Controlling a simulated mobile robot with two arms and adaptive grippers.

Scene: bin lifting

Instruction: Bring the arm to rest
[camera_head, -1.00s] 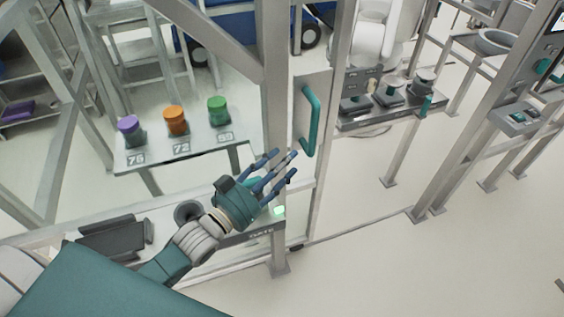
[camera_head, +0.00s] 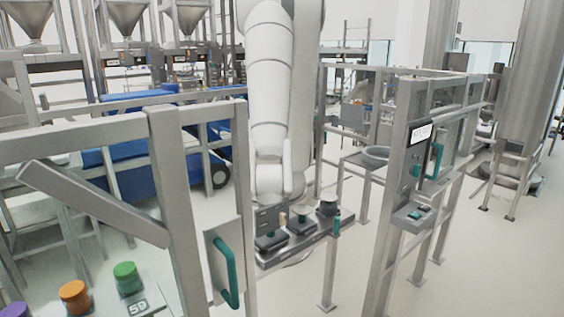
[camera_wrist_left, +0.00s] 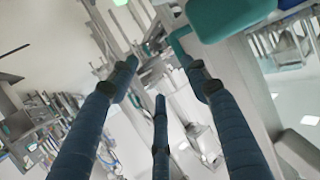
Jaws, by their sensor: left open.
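My left gripper (camera_wrist_left: 160,78) shows in the left wrist view. Its three blue fingers are spread apart, with nothing seen between them. The gripper and its arm are outside the head view, so its place relative to the frame and door cannot be told there. My right gripper is in neither view.
A metal frame with a teal handle (camera_head: 226,270) stands at the front left. Orange (camera_head: 75,296) and green (camera_head: 126,278) jars sit lower left. A large white arm-like machine (camera_head: 270,90) stands behind a bench (camera_head: 290,246). A control post (camera_head: 405,170) is right; open floor lies lower right.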

